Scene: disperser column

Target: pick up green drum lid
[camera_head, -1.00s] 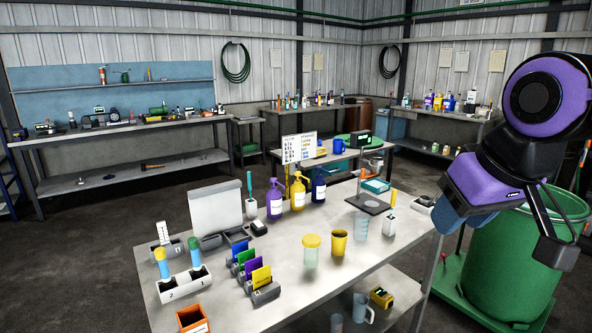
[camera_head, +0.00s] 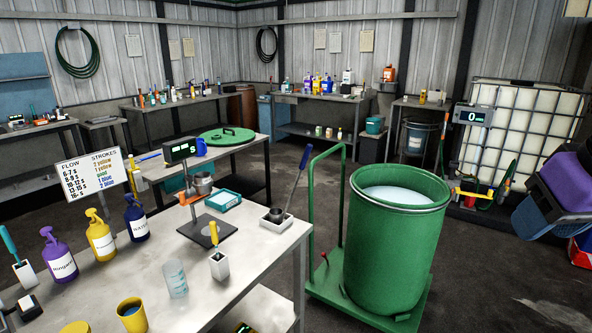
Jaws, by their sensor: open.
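The green drum lid (camera_head: 226,136) is a flat round disc with a small handle on top. It lies flat on the far end of the second bench, behind the display stand. Part of my gripper (camera_head: 548,208), purple and dark blue, shows at the right edge of the picture, in the air right of the green drum. It is open and holds nothing that I can see. It is far from the lid, and part of it is cut off by the picture edge.
An open green drum (camera_head: 394,240) full of pale liquid stands on a green trolley (camera_head: 325,280) between my gripper and the lid. The near bench (camera_head: 255,262) holds bottles, cups and a stand. A white caged tank (camera_head: 520,125) stands behind. Some floor is clear beyond the drum.

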